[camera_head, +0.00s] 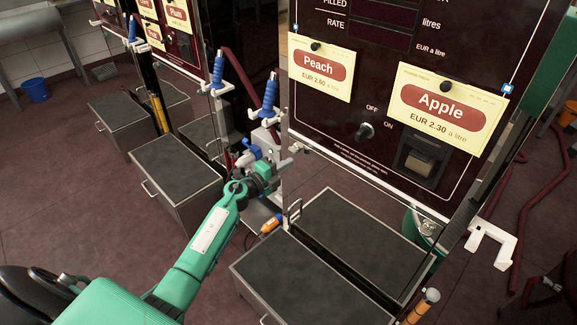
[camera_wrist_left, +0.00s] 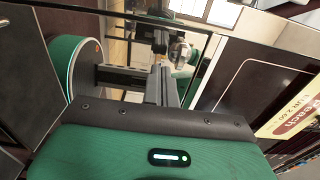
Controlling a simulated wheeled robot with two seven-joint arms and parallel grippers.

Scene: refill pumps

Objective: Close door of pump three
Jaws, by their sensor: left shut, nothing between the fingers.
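The nearest pump (camera_head: 350,95) carries Peach and Apple price signs; no number on it is readable. Below its dark front, a thin metal-edged frame (camera_head: 285,185) runs down its left side; I cannot tell whether this is the door or how far it stands open. My left gripper (camera_head: 287,150) is at this left edge, close to white pump fittings, and contact is unclear. In the left wrist view its fingers (camera_wrist_left: 166,82) are together with nothing between them. The pump's dark panel and metal edge (camera_wrist_left: 207,65) are to their right. My right gripper is in neither view.
Grey-topped boxes (camera_head: 290,282) stand below the pumps. Blue nozzles (camera_head: 269,97) hang behind my left gripper. The Peach sign (camera_wrist_left: 292,118) is at the right in the left wrist view. A white bracket (camera_head: 490,244) juts out at right. Open floor (camera_head: 60,215) lies at left.

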